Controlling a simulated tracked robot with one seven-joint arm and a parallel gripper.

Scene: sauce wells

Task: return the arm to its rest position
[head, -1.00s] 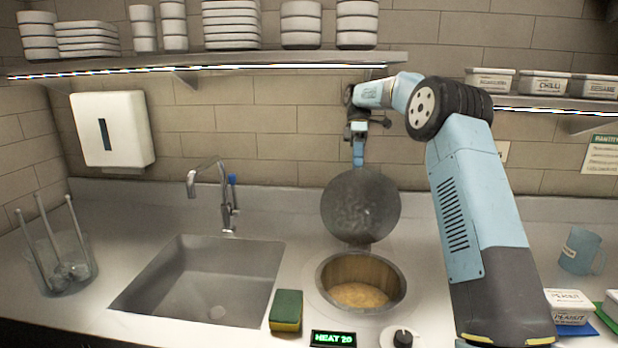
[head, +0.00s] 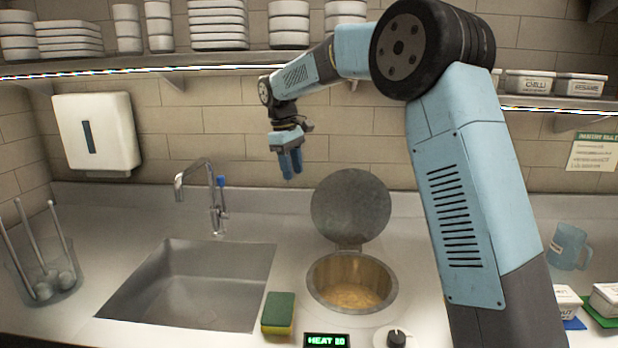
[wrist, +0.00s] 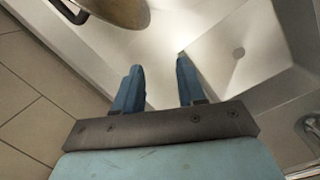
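My gripper (head: 290,163) hangs fingers down in front of the tiled back wall, above the counter between the faucet and the open lid. In the wrist view my gripper (wrist: 158,85) shows two blue fingers spread apart with nothing between them. My arm reaches up from the right, bends at a high black joint and extends left to the gripper. The gripper touches nothing that I can see.
A round metal lid (head: 350,205) stands upright behind a well (head: 352,283) holding yellowish contents. A sink (head: 190,285) with a faucet (head: 215,200) is left. A shelf (head: 200,62) with stacked bowls runs above. A sponge (head: 278,313), heat display (head: 326,340) and knob (head: 396,337) sit in front.

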